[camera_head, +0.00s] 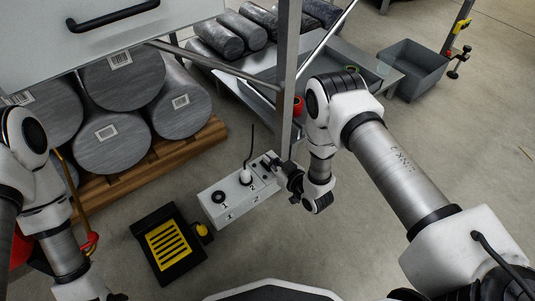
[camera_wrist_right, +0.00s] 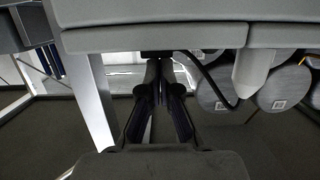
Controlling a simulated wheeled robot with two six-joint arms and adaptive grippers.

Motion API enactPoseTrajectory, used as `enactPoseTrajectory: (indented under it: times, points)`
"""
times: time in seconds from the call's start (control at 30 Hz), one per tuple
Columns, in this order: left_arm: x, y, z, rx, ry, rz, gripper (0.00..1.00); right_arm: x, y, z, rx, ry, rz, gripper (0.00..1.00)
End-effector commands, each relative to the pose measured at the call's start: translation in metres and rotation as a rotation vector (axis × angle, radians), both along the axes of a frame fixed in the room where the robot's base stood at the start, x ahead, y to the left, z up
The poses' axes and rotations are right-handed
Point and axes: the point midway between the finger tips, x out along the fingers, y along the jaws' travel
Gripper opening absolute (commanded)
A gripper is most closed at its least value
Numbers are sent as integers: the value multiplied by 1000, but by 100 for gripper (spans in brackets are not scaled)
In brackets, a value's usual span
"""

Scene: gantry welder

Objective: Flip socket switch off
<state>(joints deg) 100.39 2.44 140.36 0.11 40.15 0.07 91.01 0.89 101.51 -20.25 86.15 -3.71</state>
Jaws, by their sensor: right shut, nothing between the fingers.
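The socket box (camera_head: 232,208) is a long white block on the floor, with marks 1, 2 and 3 on it. A round dark socket is on its left part, and a white plug (camera_head: 246,176) with a black cord stands in its middle part. My right gripper (camera_head: 271,164) is shut and empty, its fingertips at the box's right end. The switch cannot be made out behind the fingers. In the right wrist view the gripper (camera_wrist_right: 160,75) points at the box (camera_wrist_right: 150,38), with the plug (camera_wrist_right: 258,72) to its right. Of my left gripper only a dark tip shows at the bottom left.
A grey metal post (camera_head: 288,75) rises right behind the box's right end. A black and yellow foot pedal (camera_head: 168,245) lies to the left of the box. Large grey cylinders (camera_head: 124,80) rest on a wooden pallet (camera_head: 150,172). A grey bin (camera_head: 412,68) stands at the back right.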

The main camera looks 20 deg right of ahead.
Motion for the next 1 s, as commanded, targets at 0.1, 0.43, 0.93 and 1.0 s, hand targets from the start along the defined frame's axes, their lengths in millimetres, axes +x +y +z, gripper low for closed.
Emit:
enactPoseTrajectory:
  times: [0.1,0.43,0.93,1.0]
  points:
    - [1,0,-5,0,-1,2,66,-3,0,-7,-1,-1,0,0]
    - [1,0,-1,0,-2,2,66,-3,0,-4,-3,6,1,0]
    - [0,0,26,0,1,-2,66,9,2,26,-8,20,1,0]
    - [-1,-1,40,-1,3,-5,66,16,2,44,-9,20,1,0]
